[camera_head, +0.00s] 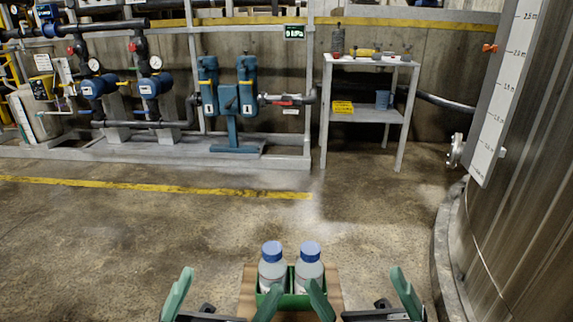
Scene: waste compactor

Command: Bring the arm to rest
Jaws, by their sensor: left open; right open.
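My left gripper (232,280) is at the bottom of the head view, with its two green fingers spread wide and nothing between them. My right gripper (355,277) is beside it to the right, also spread wide and empty. The lower parts of both arms are cut off by the frame edge. Both inner fingers overlap, in the picture, a green holder (291,278) with two blue-capped bottles, a left one (271,271) and a right one (309,271), standing upright. I cannot tell whether the fingers touch the holder.
A brown board (248,283) lies under the holder. A large metal tank (530,190) with a level scale (507,90) stands on the right. Pumps and pipes (228,100) line the back wall, next to a grey shelf table (366,113). The concrete floor (200,225) between is clear.

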